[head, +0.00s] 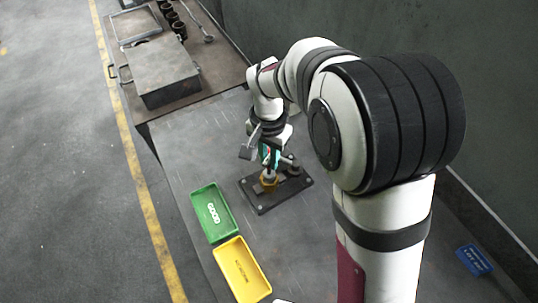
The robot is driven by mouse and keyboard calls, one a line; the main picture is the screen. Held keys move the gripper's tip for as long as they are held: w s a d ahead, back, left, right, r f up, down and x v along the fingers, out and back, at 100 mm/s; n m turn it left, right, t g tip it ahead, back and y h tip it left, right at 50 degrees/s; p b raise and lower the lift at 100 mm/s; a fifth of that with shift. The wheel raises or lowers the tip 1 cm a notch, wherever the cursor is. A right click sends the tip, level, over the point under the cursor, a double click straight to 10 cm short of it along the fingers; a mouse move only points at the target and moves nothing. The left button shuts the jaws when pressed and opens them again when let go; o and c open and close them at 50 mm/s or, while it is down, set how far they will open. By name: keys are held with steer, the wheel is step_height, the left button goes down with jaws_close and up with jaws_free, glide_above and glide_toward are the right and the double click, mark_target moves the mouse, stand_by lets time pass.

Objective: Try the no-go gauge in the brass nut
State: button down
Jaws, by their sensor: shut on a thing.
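A brass nut (269,183) sits on a dark fixture plate (262,207) with bolts at its corners. My gripper (264,153) is above the nut, shut on a gauge (269,158) with a teal-green part showing between the fingers. The gauge points down, and its grey lower end is at the top of the nut. I cannot tell from here whether that end is inside the nut or just resting on it. My gripper and arm hide part of the gauge. A grey fixture part (291,164) stands at the right of the plate, close to the gripper.
A grey metal box (150,65) stands at the back. A small blue sign (474,260) lies at right. The bench between trays and box is clear.

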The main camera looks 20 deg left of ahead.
steer(key=shift+f, duration=1.45)
stand_by(0.3)
steer(key=shift+r, duration=0.1)
stand_by(0.6)
steer(key=shift+r, duration=3.65)
